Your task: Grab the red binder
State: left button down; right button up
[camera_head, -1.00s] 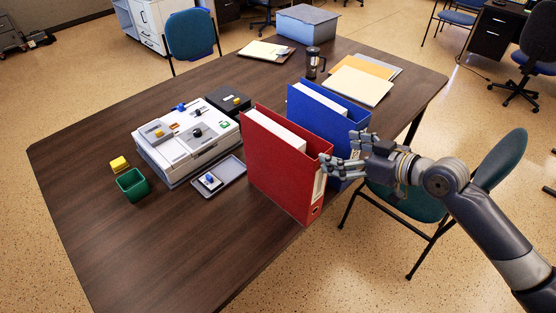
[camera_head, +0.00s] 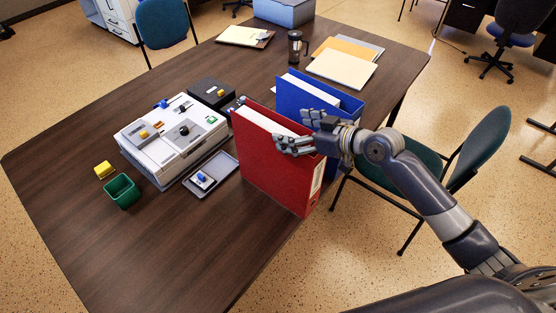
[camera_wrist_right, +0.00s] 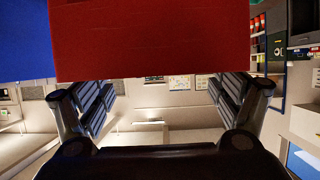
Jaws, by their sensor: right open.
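The red binder (camera_head: 272,165) stands upright near the table's right edge, its labelled spine facing the near right. It fills the top of the right wrist view (camera_wrist_right: 150,45), between the fingers of my right gripper. My right gripper (camera_head: 306,130) is open at the binder's upper right corner, with one finger over the red side and the other beyond, towards the blue binder. In the wrist view the fingers (camera_wrist_right: 165,105) are spread on both sides of the red binder, with gaps. My left gripper is not in view.
A blue binder (camera_head: 345,102) stands upright close behind the red one. A small grey tray (camera_head: 222,170) and a white device (camera_head: 150,150) are to the left, with a green cup (camera_head: 122,190). Folders (camera_head: 341,68) lie farther back. A chair (camera_head: 480,145) stands right.

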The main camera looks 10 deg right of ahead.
aim_at(282, 127)
jog(key=p+x, duration=0.1)
jog(key=x, duration=0.2)
jog(key=shift+w+a+r, duration=0.1)
jog(key=shift+w+a, duration=0.05)
jog(key=shift+a, duration=0.1)
jog(key=shift+w+a+f, duration=0.2)
jog(key=shift+w+f, duration=0.1)
jog(key=shift+s+d, duration=0.1)
jog(key=shift+s, duration=0.05)
jog(key=c, duration=0.9)
grip_shut()
jog(key=shift+r, duration=0.25)
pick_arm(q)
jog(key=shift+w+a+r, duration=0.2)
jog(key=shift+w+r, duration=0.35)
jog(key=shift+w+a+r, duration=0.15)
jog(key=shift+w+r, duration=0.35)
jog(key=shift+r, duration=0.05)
